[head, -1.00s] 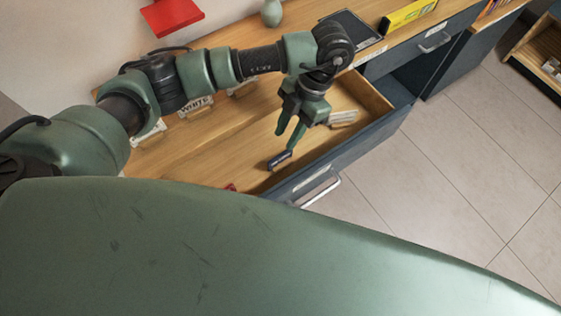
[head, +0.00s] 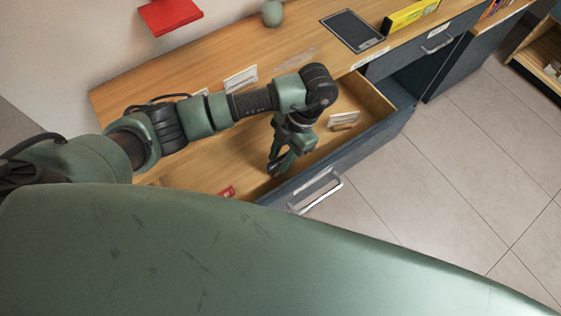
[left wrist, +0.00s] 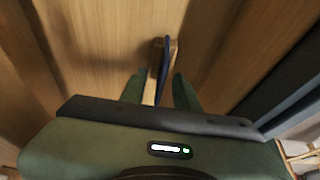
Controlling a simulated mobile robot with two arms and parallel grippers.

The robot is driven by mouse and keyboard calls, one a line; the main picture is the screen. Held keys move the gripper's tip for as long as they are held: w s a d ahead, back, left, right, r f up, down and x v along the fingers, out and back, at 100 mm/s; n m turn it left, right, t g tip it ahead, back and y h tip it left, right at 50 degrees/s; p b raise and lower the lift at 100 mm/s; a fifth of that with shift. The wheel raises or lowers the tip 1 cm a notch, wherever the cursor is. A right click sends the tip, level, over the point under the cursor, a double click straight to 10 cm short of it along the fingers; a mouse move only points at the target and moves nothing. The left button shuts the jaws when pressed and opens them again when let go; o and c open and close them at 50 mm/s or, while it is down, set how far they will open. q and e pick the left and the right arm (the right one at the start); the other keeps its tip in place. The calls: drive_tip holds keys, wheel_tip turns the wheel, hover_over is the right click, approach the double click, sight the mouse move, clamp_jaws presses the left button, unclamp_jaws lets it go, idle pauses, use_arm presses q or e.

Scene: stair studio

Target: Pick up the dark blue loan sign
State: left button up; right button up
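The dark blue loan sign (left wrist: 164,66) stands on edge in a small wooden base in the open drawer (head: 370,97). The left wrist view sees it nearly edge-on, and its near part runs in between my fingers. My left gripper (left wrist: 158,92) is open, with one finger on each side of the sign and a gap on both sides. In the head view my left gripper (head: 277,170) reaches down into the drawer near its front wall and hides most of the sign. My right gripper is not in view.
A white sign (head: 343,120) stands in the drawer behind my gripper, and a red sign (head: 227,192) lies to the left. Another white sign (head: 240,79) is further back. The drawer's front wall with its handle (head: 316,194) is close to my gripper.

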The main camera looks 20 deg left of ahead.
use_arm(q)
clamp_jaws()
drive_tip(key=shift+r, duration=0.1)
wheel_tip(320, 180, up, 20)
drive_tip(key=p, duration=0.2)
drive_tip(key=shift+p, duration=0.4)
